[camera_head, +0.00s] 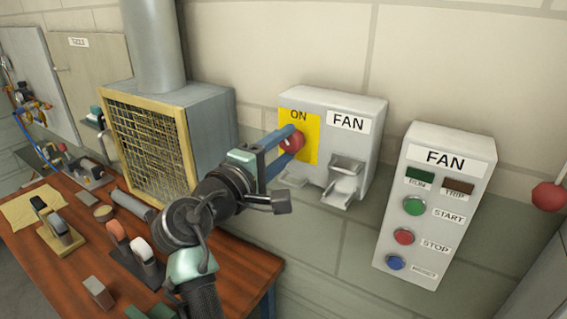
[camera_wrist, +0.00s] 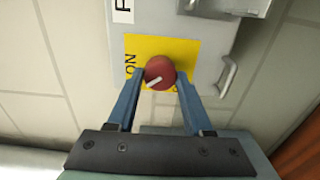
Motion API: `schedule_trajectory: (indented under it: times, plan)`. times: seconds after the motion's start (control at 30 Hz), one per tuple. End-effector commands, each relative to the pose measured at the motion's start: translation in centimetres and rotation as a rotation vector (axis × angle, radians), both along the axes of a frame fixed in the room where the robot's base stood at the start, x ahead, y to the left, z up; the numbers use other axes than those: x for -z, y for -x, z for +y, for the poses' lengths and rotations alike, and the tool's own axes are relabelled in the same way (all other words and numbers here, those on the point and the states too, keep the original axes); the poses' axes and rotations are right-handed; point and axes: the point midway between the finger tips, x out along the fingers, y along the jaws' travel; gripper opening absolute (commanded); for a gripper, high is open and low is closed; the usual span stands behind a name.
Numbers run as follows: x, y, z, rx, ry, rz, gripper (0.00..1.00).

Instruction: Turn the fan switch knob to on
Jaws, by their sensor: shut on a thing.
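The fan switch knob (camera_head: 293,142) is a round red knob on a yellow plate (camera_head: 314,149) marked ON, on the left part of a grey wall box (camera_head: 378,104) labelled FAN. In the wrist view the red knob (camera_wrist: 160,72) has a pale pointer line that slants across its lower part. My gripper (camera_head: 283,143) has its two blue fingers on either side of the knob and is shut on it. In the wrist view my gripper (camera_wrist: 158,84) has a fingertip at each side of the knob. The lower lettering on the plate is mostly hidden by a finger.
A grey FAN panel (camera_head: 432,205) with green, red and blue buttons hangs to the right. A vent box with a yellow-framed mesh (camera_head: 150,148) stands left of my arm. A wooden bench (camera_head: 235,262) with several tools lies below. A red ball-shaped handle (camera_head: 549,196) is at the far right.

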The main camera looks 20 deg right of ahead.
Motion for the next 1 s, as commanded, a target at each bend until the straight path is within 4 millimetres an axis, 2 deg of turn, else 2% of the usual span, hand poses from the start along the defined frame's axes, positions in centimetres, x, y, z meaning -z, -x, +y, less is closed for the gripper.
schedule_trajectory:
  times: [0.03, 0.5, 1.0]
  plan:
    - [0.59, -0.02, 0.07, -0.001, -0.029, -0.037, 0.00]
    - [0.41, -0.01, 0.05, -0.001, -0.286, -0.364, 0.00]
    - [0.06, -0.01, 0.03, 0.000, -0.418, -0.533, 0.00]
